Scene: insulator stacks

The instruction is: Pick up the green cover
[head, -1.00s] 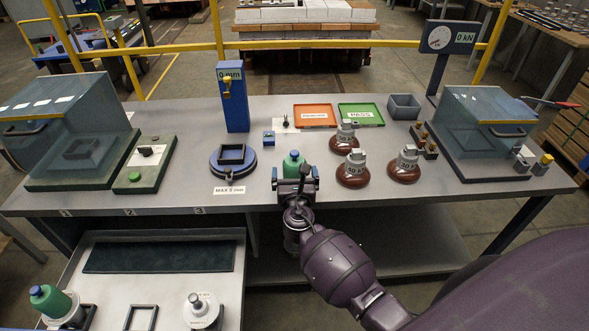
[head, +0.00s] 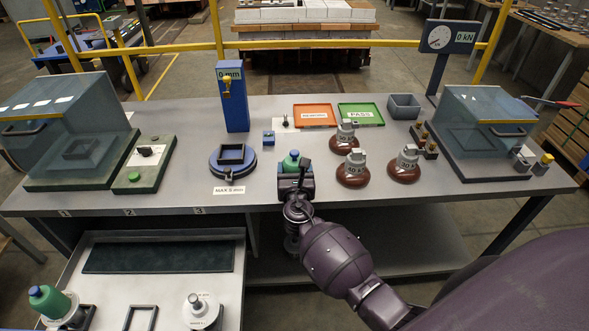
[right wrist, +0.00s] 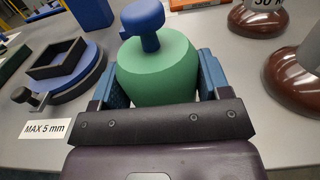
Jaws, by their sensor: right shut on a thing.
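A green cover (head: 291,160) with a blue knob on top stands upright near the front edge of the grey bench, left of the brown insulators. In the right wrist view the green cover (right wrist: 156,65) sits between the two blue-padded fingers of my right gripper (right wrist: 155,85), which is shut on it. In the head view my right gripper (head: 295,175) reaches in from the front and hides the cover's lower part. I cannot tell whether the cover touches the bench. Another green piece (head: 48,302) stands at the lower left. My left gripper is not in view.
Brown insulators (head: 352,170) stand close to the right of the gripper. A blue round gauge base (head: 232,160) is to its left. Orange (head: 314,116) and green (head: 360,114) trays lie behind. Clear-hooded boxes (head: 75,125) stand at both bench ends.

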